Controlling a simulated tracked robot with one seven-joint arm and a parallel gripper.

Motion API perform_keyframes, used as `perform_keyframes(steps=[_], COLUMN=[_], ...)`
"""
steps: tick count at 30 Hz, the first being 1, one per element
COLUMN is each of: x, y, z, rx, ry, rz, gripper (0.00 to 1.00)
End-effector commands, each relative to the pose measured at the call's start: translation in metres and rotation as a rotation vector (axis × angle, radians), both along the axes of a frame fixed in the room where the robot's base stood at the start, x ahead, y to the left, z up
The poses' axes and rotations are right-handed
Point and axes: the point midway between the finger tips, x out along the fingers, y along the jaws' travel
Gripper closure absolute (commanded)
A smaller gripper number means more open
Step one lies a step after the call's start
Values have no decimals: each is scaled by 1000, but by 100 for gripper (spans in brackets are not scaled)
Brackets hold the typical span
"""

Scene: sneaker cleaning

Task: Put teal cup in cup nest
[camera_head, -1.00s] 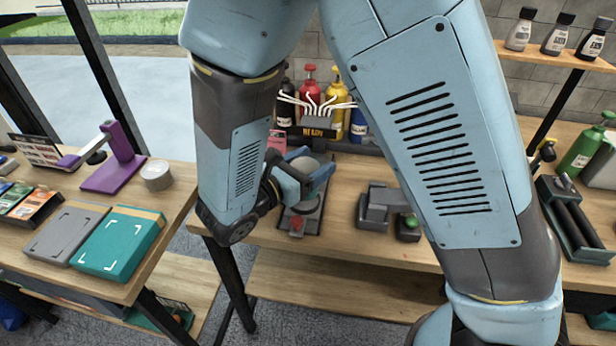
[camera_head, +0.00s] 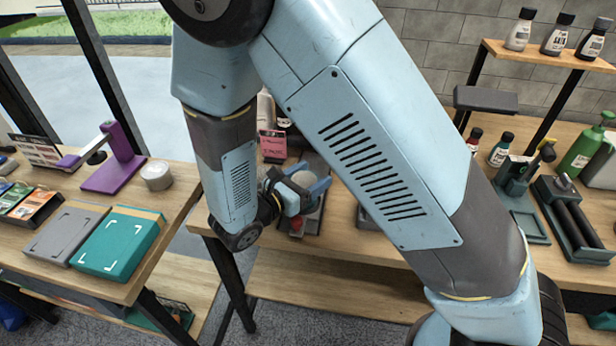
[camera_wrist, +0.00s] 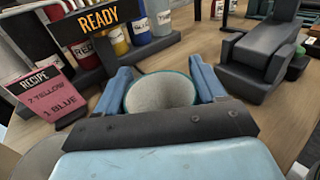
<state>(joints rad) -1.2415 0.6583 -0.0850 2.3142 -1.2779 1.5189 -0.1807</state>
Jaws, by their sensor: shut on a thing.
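The teal cup (camera_wrist: 160,92) has a teal rim and a pale speckled inside, and shows upright and empty in the wrist view. My gripper (camera_wrist: 161,82) is shut on it, with one blue finger on each side. In the head view, my gripper (camera_head: 306,188) holds the cup (camera_head: 303,179) over a dark tray-like device (camera_head: 313,224) with a red part at its front. The gripper and cup hide most of this device. I cannot tell whether the cup touches it, nor which thing is the cup nest.
A pink recipe card (camera_wrist: 47,90) and a READY sign (camera_wrist: 97,22) stand close ahead on the left, with bottles behind. A dark grey device (camera_wrist: 262,48) stands to the right. A side table with a purple stand (camera_head: 115,165) is at left.

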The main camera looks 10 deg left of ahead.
Motion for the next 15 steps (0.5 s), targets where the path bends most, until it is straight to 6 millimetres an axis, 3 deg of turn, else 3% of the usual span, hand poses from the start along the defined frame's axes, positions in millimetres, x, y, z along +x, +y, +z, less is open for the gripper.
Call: perform_keyframes(steps=[4,5,12,15], x=[0,0,0,0], y=[0,0,0,0], z=[-2,-2,-2,-2], rx=[-1,-1,0,0], ry=[1,1,0,0], rz=[0,0,1,1], gripper=[59,29,6,4])
